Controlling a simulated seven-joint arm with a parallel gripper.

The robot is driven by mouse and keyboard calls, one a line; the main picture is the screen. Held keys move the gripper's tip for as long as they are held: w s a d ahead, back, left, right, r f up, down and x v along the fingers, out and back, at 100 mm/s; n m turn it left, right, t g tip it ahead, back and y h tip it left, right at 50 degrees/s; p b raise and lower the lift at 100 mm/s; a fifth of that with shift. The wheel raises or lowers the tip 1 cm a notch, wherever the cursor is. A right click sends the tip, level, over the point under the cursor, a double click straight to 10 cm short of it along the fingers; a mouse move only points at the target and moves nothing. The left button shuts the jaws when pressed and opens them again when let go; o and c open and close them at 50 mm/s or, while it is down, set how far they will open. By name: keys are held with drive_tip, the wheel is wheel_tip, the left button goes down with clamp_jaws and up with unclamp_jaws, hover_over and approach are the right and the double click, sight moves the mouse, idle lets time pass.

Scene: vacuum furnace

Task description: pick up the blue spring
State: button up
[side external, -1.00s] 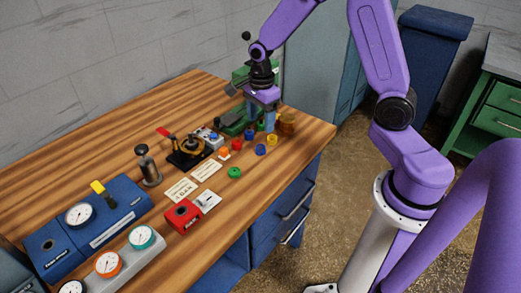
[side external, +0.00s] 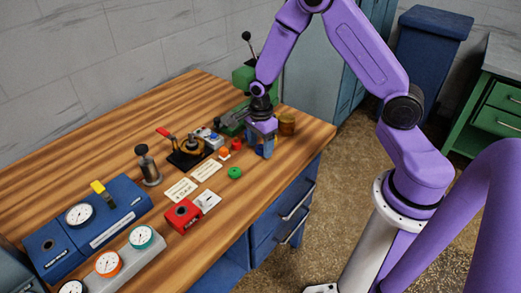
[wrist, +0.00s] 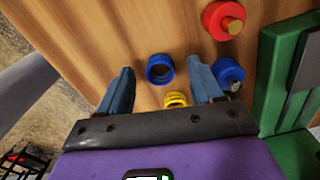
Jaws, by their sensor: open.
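My gripper is open and holds nothing. In the side external view my gripper (side external: 260,152) points down, low over the bench's right front part, and hides the blue spring. I cannot tell the exact height of the fingertips above the wood.
A yellow coil (wrist: 174,100) lies between the fingers, closer to the palm. A red piece (wrist: 214,20) and a green machine base (wrist: 280,80) are farther right. An amber jar (side external: 287,124) stands nearby.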

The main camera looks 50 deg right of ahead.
drive_tip(key=shift+f, duration=0.1)
drive_tip(key=c, duration=1.1)
